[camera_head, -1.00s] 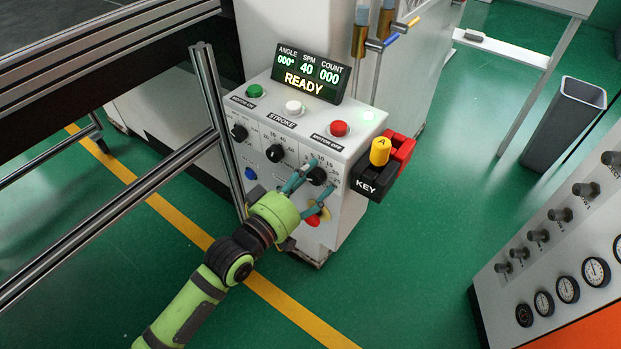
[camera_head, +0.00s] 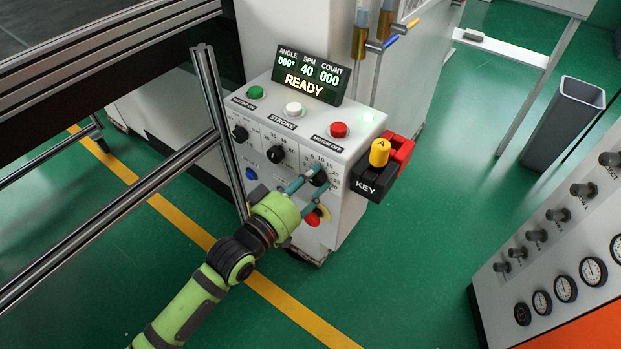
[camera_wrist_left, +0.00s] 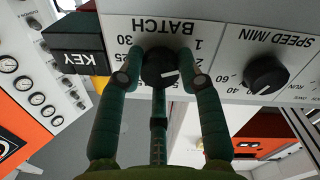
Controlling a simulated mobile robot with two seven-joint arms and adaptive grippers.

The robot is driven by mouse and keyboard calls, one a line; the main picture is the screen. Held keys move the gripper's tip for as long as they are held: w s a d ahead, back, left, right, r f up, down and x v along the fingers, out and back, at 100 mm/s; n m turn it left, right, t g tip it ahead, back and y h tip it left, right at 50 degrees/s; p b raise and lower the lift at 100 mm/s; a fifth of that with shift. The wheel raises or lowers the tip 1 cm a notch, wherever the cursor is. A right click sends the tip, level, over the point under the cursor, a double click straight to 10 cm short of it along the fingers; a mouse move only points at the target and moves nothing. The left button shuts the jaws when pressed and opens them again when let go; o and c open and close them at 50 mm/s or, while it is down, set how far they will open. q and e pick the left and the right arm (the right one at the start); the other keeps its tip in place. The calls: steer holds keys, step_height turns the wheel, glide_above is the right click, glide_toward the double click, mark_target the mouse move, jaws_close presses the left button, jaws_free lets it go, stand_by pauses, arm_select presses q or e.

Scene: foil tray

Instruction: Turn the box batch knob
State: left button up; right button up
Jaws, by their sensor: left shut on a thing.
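The box batch knob (camera_head: 319,177) is a black dial with a white mark on the front of the white control box (camera_head: 352,148). It shows upside down in the left wrist view (camera_wrist_left: 158,68), under the word BATCH. My left gripper (camera_head: 320,182) has its teal fingers on both sides of this knob and is shut on it. In the left wrist view the fingertips (camera_wrist_left: 160,78) touch the knob's sides. The knob's white mark points toward the right there. My right gripper is in neither view.
The speed knob (camera_head: 275,154) sits left of the batch knob. A red button (camera_head: 313,219) is just below my fingers. The black KEY block (camera_head: 371,182) with a yellow knob juts out on the right. A metal rail post (camera_head: 219,130) stands left of the box.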

arm_select(q)
steer(key=shift+m+p, duration=0.45)
steer(key=shift+m, duration=0.55)
steer(key=shift+m+p, duration=0.4)
steer(key=shift+m, duration=0.6)
steer(key=shift+f, duration=0.1)
steer(key=o, duration=1.1)
steer(key=shift+o, duration=0.2)
steer(key=v, duration=1.2)
